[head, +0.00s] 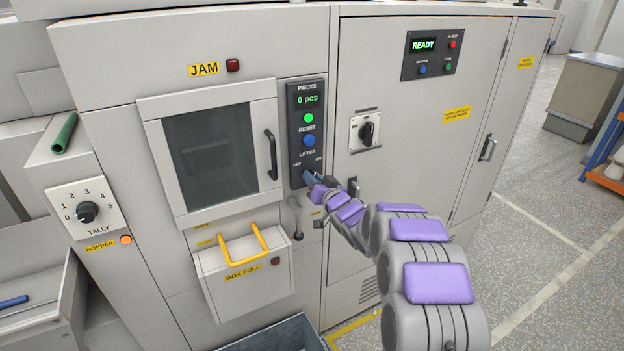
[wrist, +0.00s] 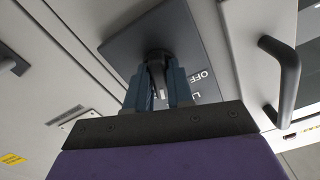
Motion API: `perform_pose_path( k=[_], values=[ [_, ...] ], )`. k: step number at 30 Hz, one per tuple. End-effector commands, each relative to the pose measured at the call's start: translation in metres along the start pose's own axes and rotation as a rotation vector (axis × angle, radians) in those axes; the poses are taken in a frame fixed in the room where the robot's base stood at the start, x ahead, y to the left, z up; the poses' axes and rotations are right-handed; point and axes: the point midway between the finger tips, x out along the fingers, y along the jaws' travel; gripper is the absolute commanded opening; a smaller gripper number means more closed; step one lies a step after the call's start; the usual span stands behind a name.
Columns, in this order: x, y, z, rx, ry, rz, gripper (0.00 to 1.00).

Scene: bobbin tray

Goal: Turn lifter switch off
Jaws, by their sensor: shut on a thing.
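The lifter switch sits at the bottom of a dark control panel (head: 296,140), under the LIFTER label with OFF on the left and ON on the right. My gripper (head: 308,176) is at this switch in the head view and mostly covers it. In the wrist view, the two blue-grey fingers of my gripper (wrist: 160,88) are closed around the dark switch knob (wrist: 157,60). The panel plate (wrist: 190,32) shows behind it with the OFF label beside the fingers. I cannot tell which way the knob points.
A door handle (head: 271,153) is close left of the panel, and it also shows in the wrist view (wrist: 281,75). A rotary switch (head: 367,131) is on the cabinet to the right. The yellow-handled box (head: 243,272) juts out below left.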

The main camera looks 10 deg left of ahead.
Motion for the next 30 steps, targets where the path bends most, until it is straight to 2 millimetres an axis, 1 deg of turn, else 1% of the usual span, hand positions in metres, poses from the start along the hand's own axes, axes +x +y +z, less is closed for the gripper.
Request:
perform_pose_path(
  k=[8,21,30],
  values=[
    [-0.0012,0.0011,-0.0016,-0.265,0.004,0.003,0.0],
    [-0.0013,-0.0005,0.0011,-0.679,0.003,0.003,0.0],
    [-0.001,-0.0026,0.0022,-0.904,0.001,0.002,0.0]
  ],
)
